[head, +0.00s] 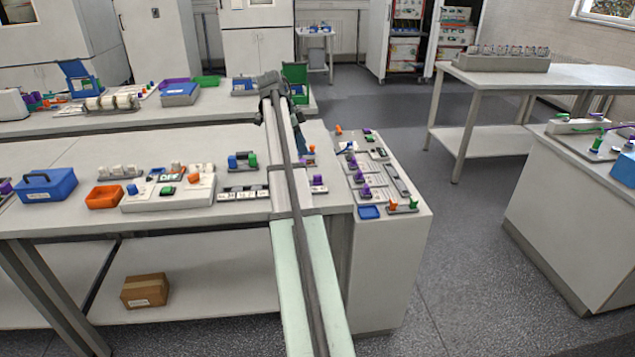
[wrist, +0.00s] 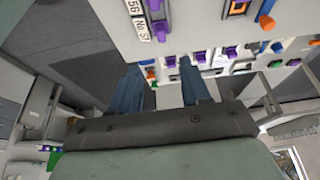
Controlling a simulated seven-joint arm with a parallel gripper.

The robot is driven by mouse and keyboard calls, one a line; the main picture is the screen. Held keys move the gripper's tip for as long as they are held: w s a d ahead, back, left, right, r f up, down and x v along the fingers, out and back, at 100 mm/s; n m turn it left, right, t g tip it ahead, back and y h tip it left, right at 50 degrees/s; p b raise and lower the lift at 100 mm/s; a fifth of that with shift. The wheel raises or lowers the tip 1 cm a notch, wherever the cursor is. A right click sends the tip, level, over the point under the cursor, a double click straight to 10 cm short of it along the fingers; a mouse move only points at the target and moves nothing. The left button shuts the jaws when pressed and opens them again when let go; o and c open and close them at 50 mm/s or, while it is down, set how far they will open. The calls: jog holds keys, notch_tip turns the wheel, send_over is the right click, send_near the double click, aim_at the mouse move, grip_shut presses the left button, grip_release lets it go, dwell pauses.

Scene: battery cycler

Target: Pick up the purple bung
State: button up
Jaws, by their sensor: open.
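Several small purple pieces stand on the bench end to the right of my arm. In the head view one purple piece (head: 364,191) stands on a pale plate and another (head: 318,184) sits on a small base nearer my arm. I cannot tell which is the purple bung. In the wrist view purple pieces show beyond the fingertips (wrist: 170,62) and higher up (wrist: 159,31). My gripper (wrist: 158,70) is open, its two blue fingers apart with nothing held between them. In the head view it is mostly hidden behind my arm, with a bit of blue finger (head: 298,128) showing.
An orange bin (head: 104,196) and a blue toolbox (head: 46,185) stand on the left. The floor (head: 450,230) right of the bench is clear.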

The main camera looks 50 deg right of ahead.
aim_at(317, 175)
jog(key=x, duration=1.3)
jog(key=shift+w+d+f, duration=0.1)
grip_shut()
